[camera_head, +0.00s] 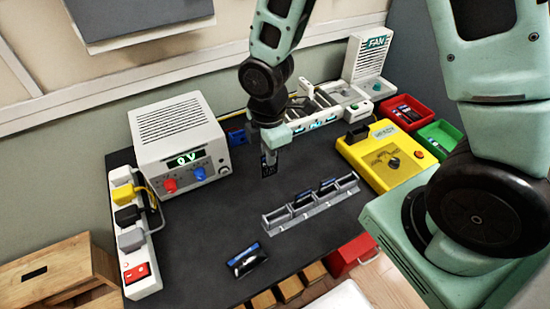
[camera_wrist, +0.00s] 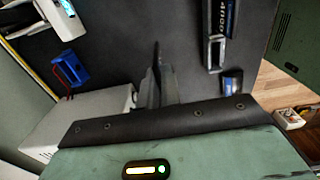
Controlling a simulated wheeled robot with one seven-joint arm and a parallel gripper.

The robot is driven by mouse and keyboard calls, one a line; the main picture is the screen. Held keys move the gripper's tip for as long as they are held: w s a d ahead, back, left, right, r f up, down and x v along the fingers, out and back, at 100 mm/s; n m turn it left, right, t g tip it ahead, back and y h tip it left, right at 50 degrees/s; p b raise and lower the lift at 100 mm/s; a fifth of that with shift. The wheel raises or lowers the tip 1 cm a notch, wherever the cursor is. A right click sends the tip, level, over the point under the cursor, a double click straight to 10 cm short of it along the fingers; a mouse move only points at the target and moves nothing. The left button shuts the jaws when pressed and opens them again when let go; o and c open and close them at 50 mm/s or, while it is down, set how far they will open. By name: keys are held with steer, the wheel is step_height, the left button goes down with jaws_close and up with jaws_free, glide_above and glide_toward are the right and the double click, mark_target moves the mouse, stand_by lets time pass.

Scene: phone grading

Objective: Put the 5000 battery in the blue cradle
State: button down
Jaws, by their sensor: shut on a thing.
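My gripper (camera_head: 268,152) is shut on a thin dark slab, probably a battery (camera_head: 270,167), and holds it upright over the dark mat. Its label is too small to read. In the wrist view my gripper (camera_wrist: 155,95) shows the slab (camera_wrist: 157,58) edge-on between its fingers. The blue cradle (camera_wrist: 69,68), with thin red and black wires, is on the mat to the left in the wrist view, apart from the held slab. In the head view the blue cradle (camera_head: 237,136) is partly hidden beside the power supply.
A grey slotted rack (camera_head: 311,203) holds batteries; one in the wrist view (camera_wrist: 222,18) seems marked 4000. Another dark and blue battery (camera_head: 246,260) lies at the mat's front. The power supply (camera_head: 182,143) stands left, a yellow tester (camera_head: 388,158) right. Mat between is clear.

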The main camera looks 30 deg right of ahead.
steer(key=w+p, duration=0.2)
steer(key=w, duration=1.7)
steer(key=shift+w+f, duration=0.15)
steer(key=shift+f, duration=0.5)
stand_by(0.6)
steer(key=shift+f+b, duration=0.95)
steer(key=shift+f, duration=0.45)
steer(key=shift+f, duration=0.3)
steer(key=c, duration=1.5)
jaws_free()
